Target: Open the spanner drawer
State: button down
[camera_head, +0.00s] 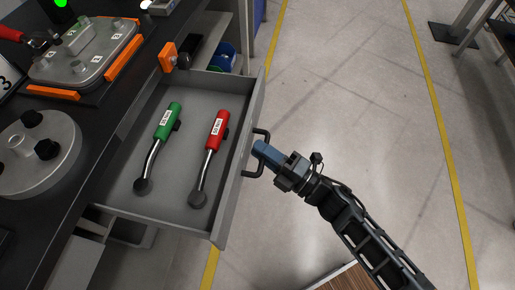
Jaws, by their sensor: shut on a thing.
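The spanner drawer (238,178) is a grey drawer standing well out from under the dark workbench. Inside it lie a green-handled spanner (166,122) on the left and a red-handled spanner (216,130) on the right. A dark bar handle (263,133) sits on the drawer's front. My gripper (260,150), with bluish fingers, is shut on this handle. The fingertips partly hide the middle of the handle. My arm reaches in from the lower right.
The dark workbench (60,200) bears a grey plate with orange edges (85,55) and a round metal flange (35,160). A blue bin (224,57) stands on a shelf behind the drawer. The floor (350,100) to the right is clear, with yellow lines.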

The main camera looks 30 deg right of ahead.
jog(key=c, duration=1.4)
grip_release()
jog(key=shift+d, duration=0.1)
jog(key=b+v, duration=0.1)
jog(key=v, duration=0.6)
jog(key=shift+s+f, duration=0.2)
jog(key=shift+s, duration=0.15)
jog(key=shift+d, duration=0.2)
jog(key=s+r+m+g+h, duration=0.1)
jog(key=s+r+m+h, duration=0.3)
jog(key=s+r+m, duration=0.4)
jog(key=s+d+r+m+g+h, duration=0.1)
jog(key=s+r+m+h, duration=0.4)
jog(key=s+m, duration=1)
notch_tip(320, 180, up, 3)
jog(key=shift+s+f+g+h, duration=0.1)
jog(key=shift+s+g+h, duration=0.2)
jog(key=shift+s, duration=0.05)
